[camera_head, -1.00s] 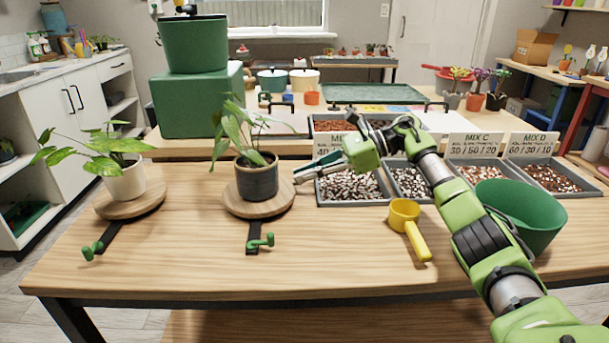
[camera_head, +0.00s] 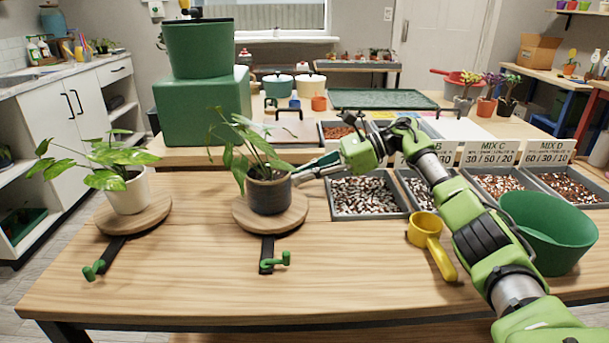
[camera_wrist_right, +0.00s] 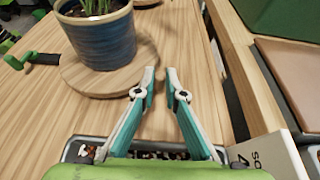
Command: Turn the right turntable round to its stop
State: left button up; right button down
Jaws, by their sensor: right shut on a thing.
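The right turntable (camera_head: 242,221) is a round wooden disc on the table, bearing a dark blue-grey pot (camera_head: 270,196) with a leafy plant. A black strip with a green hook-shaped piece (camera_head: 276,261) extends from its front. In the right wrist view the disc (camera_wrist_right: 85,82) and blue pot (camera_wrist_right: 104,42) are at upper left. My right gripper (camera_head: 296,178) is at the disc's right side, close to the pot. Its fingertips (camera_wrist_right: 160,76) are close together by the disc's rim, in a grip; the contact itself is hard to see. My left gripper is out of view.
A left turntable (camera_head: 150,219) bears a white pot (camera_head: 130,194). A yellow scoop (camera_head: 427,234) and green tub (camera_head: 548,235) lie right of my gripper.

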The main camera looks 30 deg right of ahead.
jog(key=shift+w, duration=0.6)
dwell(0.3)
jog(key=c, duration=2.1)
grip_release()
jog(key=shift+f, duration=0.1)
jog(key=shift+w+d+f, duration=0.1)
jog(key=shift+d+f, duration=0.05)
jog(key=shift+r, duration=0.25)
jog(key=v, duration=1.1)
jog(key=shift+s+d, duration=0.25)
jog(key=shift+d, duration=0.1)
